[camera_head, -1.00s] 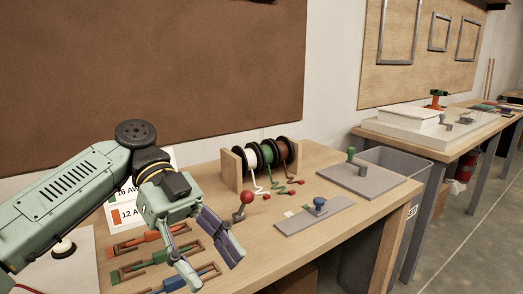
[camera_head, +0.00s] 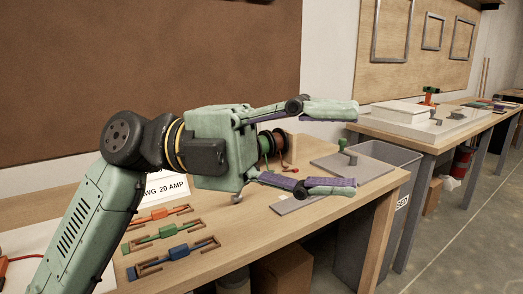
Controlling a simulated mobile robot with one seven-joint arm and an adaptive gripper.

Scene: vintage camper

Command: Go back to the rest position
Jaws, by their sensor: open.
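My gripper (camera_head: 333,148) is raised above the wooden workbench (camera_head: 225,262), near the camera, with its fingers pointing right. The fingers are wide apart and nothing is between them. My wrist and gripper hide most of the wire spool rack; a reddish-brown spool (camera_head: 283,142) and a green one show behind them. The lever with the red knob is hidden from view.
Orange (camera_head: 159,214), green (camera_head: 168,230) and blue (camera_head: 178,252) pieces lie in brown holders at the bench's front left. A grey bin (camera_head: 372,200) stands beyond the bench.

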